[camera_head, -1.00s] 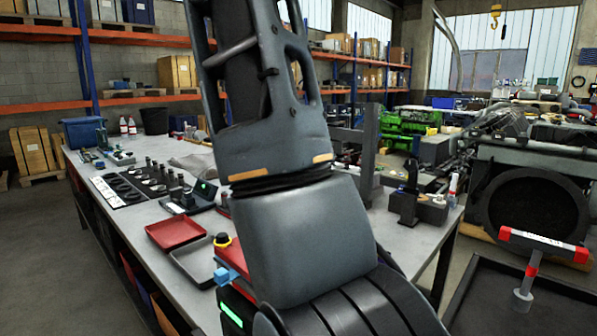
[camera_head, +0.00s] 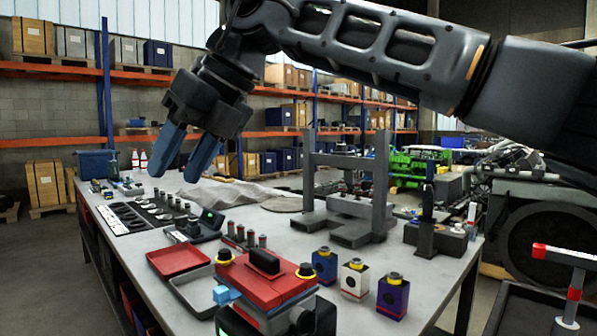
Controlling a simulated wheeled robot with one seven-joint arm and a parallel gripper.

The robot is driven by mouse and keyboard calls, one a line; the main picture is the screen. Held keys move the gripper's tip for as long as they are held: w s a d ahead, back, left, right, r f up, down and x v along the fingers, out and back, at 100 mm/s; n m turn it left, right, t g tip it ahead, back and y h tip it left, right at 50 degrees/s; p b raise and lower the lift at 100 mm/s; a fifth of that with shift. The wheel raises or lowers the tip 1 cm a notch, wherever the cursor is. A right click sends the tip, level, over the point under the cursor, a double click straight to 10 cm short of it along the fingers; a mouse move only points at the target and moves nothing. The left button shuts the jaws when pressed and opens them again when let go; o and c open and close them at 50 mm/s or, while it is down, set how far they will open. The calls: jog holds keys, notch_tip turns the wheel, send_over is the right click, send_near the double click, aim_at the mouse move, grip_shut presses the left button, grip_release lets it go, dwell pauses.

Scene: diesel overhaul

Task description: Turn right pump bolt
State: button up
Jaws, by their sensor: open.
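My gripper (camera_head: 175,174) hangs at the upper left, its two blue fingers apart and pointing down. It is empty, high above the bench and away from everything on it. A grey fixture (camera_head: 346,207) with upright posts and a cross bar stands near the middle of the bench. A grey part sits low between its posts. In front of it a red unit (camera_head: 278,280) carries a black handle and black knobs on yellow collars. I cannot tell which of these is the pump, and no right pump bolt can be made out.
Blue, white and purple boxes (camera_head: 353,279) with yellow tops stand right of the red unit. A red-and-grey T-shaped tool (camera_head: 572,287) stands at lower right.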

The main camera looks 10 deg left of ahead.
aim_at(308, 266)
jog(key=w+d+f+h, duration=0.1)
jog(key=d+f+h, duration=0.1)
jog(key=d, duration=0.3)
jog(key=w+d+f+h, duration=0.2)
jog(key=d, duration=0.3)
jog(key=w+d+f+n+h, duration=0.1)
jog(key=w+d+f+h, duration=0.1)
jog(key=d, duration=0.4)
jog(key=shift+w+f+b, duration=0.2)
jog(key=shift+f+b, duration=0.2)
jog(key=shift+f, duration=0.05)
jog(key=shift+d+f+h, duration=0.2)
jog(key=shift+d+h, duration=0.05)
jog(key=shift+h, duration=0.05)
notch_tip(308, 266, down, 7)
jog(key=shift+f, duration=0.2)
jog(key=shift+c, duration=0.2)
jog(key=shift+a, duration=0.1)
grip_shut()
